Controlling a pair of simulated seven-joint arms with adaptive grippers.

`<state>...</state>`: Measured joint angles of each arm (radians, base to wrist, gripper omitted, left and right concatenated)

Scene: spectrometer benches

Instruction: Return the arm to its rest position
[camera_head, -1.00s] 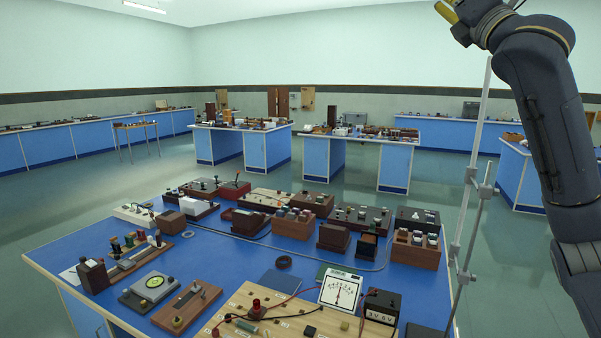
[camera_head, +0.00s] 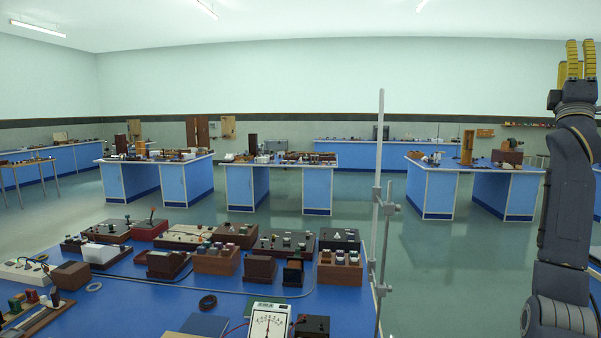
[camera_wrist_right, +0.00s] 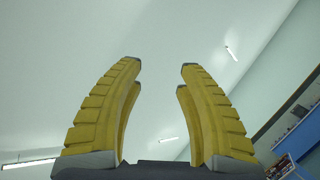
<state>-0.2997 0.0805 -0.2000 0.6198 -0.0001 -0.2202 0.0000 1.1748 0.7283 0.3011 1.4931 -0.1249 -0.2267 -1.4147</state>
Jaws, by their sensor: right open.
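My right arm (camera_head: 563,210) stands raised at the right edge of the head view. My right gripper (camera_head: 580,58) is at its top, with yellow fingers pointing up, high above the bench and right of the metal stand. My left gripper is in neither view.
The blue bench (camera_head: 140,305) in front carries several wooden instrument boxes and a white dial meter (camera_head: 268,322). A tall metal stand (camera_head: 378,200) rises at its right edge. Other blue benches (camera_head: 265,185) stand farther back. The air around the right gripper is clear.

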